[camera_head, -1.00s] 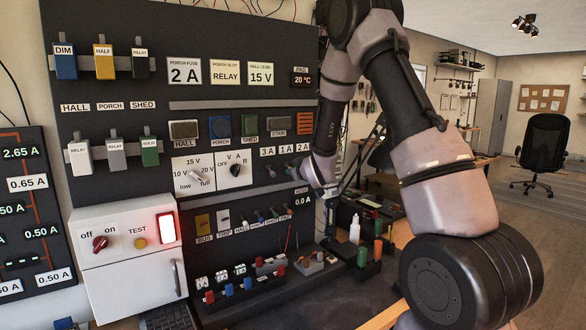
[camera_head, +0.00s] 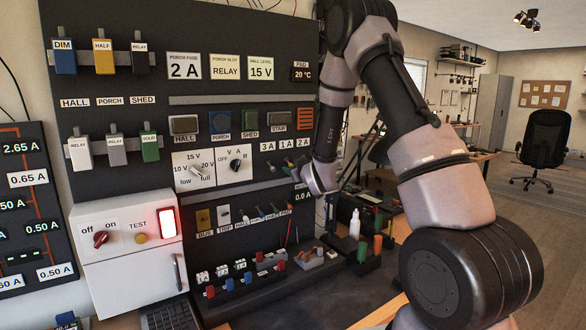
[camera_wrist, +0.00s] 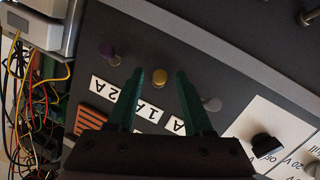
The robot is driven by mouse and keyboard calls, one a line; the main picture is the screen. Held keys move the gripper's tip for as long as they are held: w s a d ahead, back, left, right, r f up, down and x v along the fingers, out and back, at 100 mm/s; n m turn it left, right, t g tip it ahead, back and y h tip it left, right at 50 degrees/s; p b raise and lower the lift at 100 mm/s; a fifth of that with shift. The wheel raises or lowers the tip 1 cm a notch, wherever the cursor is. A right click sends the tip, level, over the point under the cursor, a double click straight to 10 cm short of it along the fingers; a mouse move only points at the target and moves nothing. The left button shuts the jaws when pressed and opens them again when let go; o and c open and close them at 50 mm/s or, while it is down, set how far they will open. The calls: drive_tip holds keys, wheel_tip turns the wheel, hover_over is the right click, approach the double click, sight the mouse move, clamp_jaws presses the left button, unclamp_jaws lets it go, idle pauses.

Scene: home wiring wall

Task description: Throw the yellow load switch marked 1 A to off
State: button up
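In the wrist view, a yellow round-ended switch lever (camera_wrist: 159,78) shows between the fingertips of my gripper (camera_wrist: 160,72). Its label, 1 A (camera_wrist: 150,110), lies on the panel between the fingers. The two green fingers are apart, one on each side of the lever. I cannot tell whether either touches it. In the head view, my gripper (camera_head: 292,172) is at the panel below the 1 A label (camera_head: 285,144) and hides much of the lever row.
A rotary selector (camera_head: 236,165) and a dial (camera_head: 196,170) sit left of the levers. A row of small toggles (camera_head: 258,214) runs below, over a dark bench. In the wrist view, loose coloured wires (camera_wrist: 35,100) hang beyond the panel's edge.

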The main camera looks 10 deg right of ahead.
drive_tip(key=shift+s, duration=0.1)
drive_tip(key=s+d+r, duration=0.1)
drive_tip(key=s, duration=0.9)
drive_tip(key=shift+s+d+r, duration=0.2)
drive_tip(key=shift+d, duration=0.1)
drive_tip(key=s+d+r+m+g+h, duration=0.2)
drive_tip(key=s+d+r+m+g, duration=0.3)
drive_tip(key=s+r, duration=0.5)
drive_tip(key=s+r+m+g, duration=0.2)
drive_tip(key=s+r, duration=0.1)
drive_tip(key=s, duration=0.7)
drive_tip(key=s+r+m+g+y, duration=0.1)
drive_tip(key=s+r+m+g, duration=0.1)
drive_tip(key=s, duration=0.9)
drive_tip(key=shift+s+a+r+m, duration=0.3)
drive_tip(key=shift+a+r+m, duration=0.15)
drive_tip(key=shift+r, duration=0.25)
